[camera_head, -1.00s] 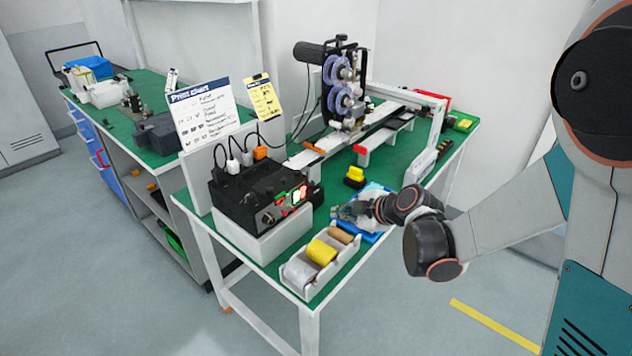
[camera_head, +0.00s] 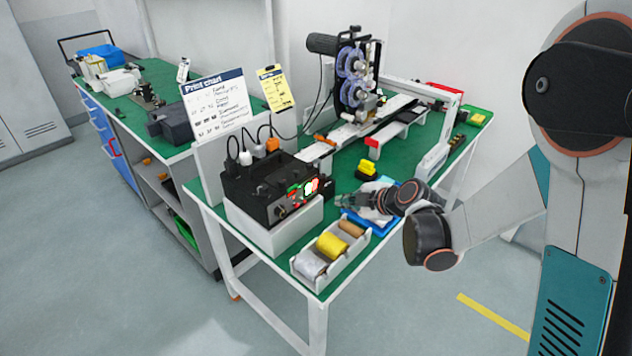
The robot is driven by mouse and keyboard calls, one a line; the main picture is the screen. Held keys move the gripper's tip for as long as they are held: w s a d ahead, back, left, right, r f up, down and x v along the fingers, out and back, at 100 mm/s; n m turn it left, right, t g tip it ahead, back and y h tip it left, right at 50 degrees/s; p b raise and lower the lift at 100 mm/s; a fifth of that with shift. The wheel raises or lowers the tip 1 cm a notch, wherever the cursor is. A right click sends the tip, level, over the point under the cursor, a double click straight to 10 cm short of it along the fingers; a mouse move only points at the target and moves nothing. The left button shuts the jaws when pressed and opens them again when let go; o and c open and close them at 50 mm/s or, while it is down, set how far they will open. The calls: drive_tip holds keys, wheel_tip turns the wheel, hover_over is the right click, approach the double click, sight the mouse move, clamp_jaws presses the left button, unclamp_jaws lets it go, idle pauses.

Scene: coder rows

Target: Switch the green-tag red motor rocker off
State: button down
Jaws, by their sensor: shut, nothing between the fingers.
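A black control box (camera_head: 265,188) sits on a white stand at the near left of the green bench. Its front panel carries a lit red rocker (camera_head: 311,186) at the right, with small green marks and a knob to its left. The tag wording and the rocker's exact position are too small to tell. My gripper (camera_head: 340,200) is shut and empty. It points left at the panel's right side, a short gap from the red rocker, above the blue tray.
A white bin (camera_head: 331,256) with several rolls stands in front of the box. A blue tray (camera_head: 374,224) lies under my gripper, with a yellow-topped black item (camera_head: 367,169) behind it. A coder machine (camera_head: 355,90) and white rail stand farther back. Plugs and cables top the box.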

sight(318, 187)
drive_tip(key=shift+w+a+r+p, duration=0.25)
drive_tip(key=shift+w+a, duration=0.65)
drive_tip(key=shift+a, duration=0.25)
drive_tip(key=shift+w+a+r+p, duration=0.1)
drive_tip(key=shift+w+a+r, duration=0.1)
drive_tip(key=shift+w+a, duration=0.8)
drive_tip(key=shift+a, duration=0.2)
drive_tip(key=shift+w+a+r, duration=0.1)
drive_tip(key=shift+w+a, duration=0.05)
drive_tip(key=shift+a, duration=0.1)
drive_tip(key=shift+w+a, duration=0.2)
drive_tip(key=shift+a, duration=0.05)
idle(0.5)
drive_tip(key=shift+d, duration=0.1)
drive_tip(key=shift+s+d+b, duration=0.35)
drive_tip(key=shift+s+d, duration=0.1)
drive_tip(key=shift+d, duration=0.05)
idle(0.4)
drive_tip(key=shift+s+d+f+b, duration=0.3)
drive_tip(key=shift+s+d, duration=0.5)
drive_tip(key=shift+d, duration=0.2)
drive_tip(key=shift+s+d+f+b, duration=0.15)
drive_tip(key=shift+s+d+b, duration=0.15)
drive_tip(key=shift+s+d, duration=0.55)
drive_tip(key=shift+w+d, duration=0.1)
